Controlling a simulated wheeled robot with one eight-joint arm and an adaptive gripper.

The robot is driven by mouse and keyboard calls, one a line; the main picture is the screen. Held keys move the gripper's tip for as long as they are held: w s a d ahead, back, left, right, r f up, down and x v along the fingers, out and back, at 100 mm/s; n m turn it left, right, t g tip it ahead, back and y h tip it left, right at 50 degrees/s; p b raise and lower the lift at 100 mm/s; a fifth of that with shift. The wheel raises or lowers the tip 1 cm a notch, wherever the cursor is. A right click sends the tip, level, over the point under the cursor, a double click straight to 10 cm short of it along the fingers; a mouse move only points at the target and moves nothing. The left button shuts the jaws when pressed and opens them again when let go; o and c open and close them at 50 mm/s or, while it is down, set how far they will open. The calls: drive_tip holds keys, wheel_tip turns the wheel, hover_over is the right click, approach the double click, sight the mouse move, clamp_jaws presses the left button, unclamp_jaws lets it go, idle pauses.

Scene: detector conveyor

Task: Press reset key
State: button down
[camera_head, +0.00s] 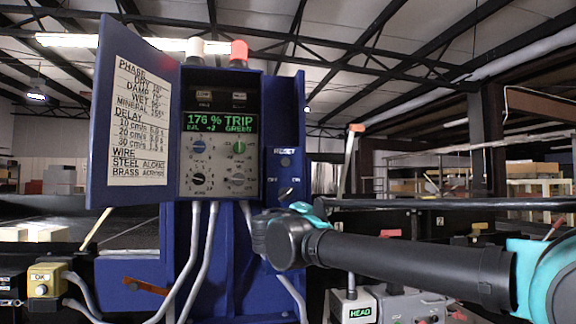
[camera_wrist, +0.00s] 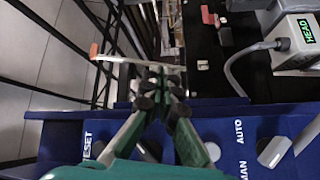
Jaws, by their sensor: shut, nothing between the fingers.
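The blue detector cabinet (camera_head: 230,240) stands with its door open. On its right side panel, a small round reset key (camera_head: 285,161) sits under the RESET label (camera_head: 285,151). The label also shows at the lower left in the wrist view (camera_wrist: 87,146). My gripper (camera_wrist: 162,88) is shut and empty, with black-padded fingers over the blue panel. In the head view my wrist is in front of the panel's lower right, below the reset key; the fingers are hidden there.
A selector switch (camera_head: 287,193) sits below the reset key; it is marked MAN and AUTO in the wrist view (camera_wrist: 273,151). A green display (camera_head: 220,122) reads 176 % TRIP. A yellow OK box (camera_head: 46,280) is at lower left. A HEAD unit (camera_head: 352,306) stands below my arm.

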sight(286, 163)
drive_tip(key=s+a+r+n+t, duration=0.1)
drive_tip(key=a+r+t, duration=0.1)
drive_tip(key=a+r, duration=0.2)
drive_tip(key=s+a+r+t+y, duration=0.1)
drive_tip(key=a+r, duration=0.4)
drive_tip(key=r, duration=0.5)
drive_tip(key=shift+s+a+r+n+t, duration=0.15)
drive_tip(key=shift+s+r+n+t, duration=0.2)
drive_tip(key=shift+t, duration=0.55)
drive_tip(key=shift+w+f, duration=0.15)
drive_tip(key=shift+w, duration=0.05)
drive_tip(key=shift+w+a, duration=0.4)
drive_tip(key=shift+w, duration=1)
drive_tip(key=shift+w+a, duration=0.35)
drive_tip(key=shift+w, duration=1)
drive_tip(key=shift+w+a, duration=0.4)
drive_tip(key=shift+w, duration=1)
drive_tip(key=shift+w, duration=0.1)
drive_tip(key=shift+w+a, duration=0.1)
drive_tip(key=shift+w, duration=0.25)
drive_tip(key=shift+w+a, duration=0.15)
drive_tip(key=shift+w, duration=0.3)
drive_tip(key=shift+s, duration=0.1)
drive_tip(key=shift+s+d, duration=0.25)
drive_tip(key=shift+s, duration=0.55)
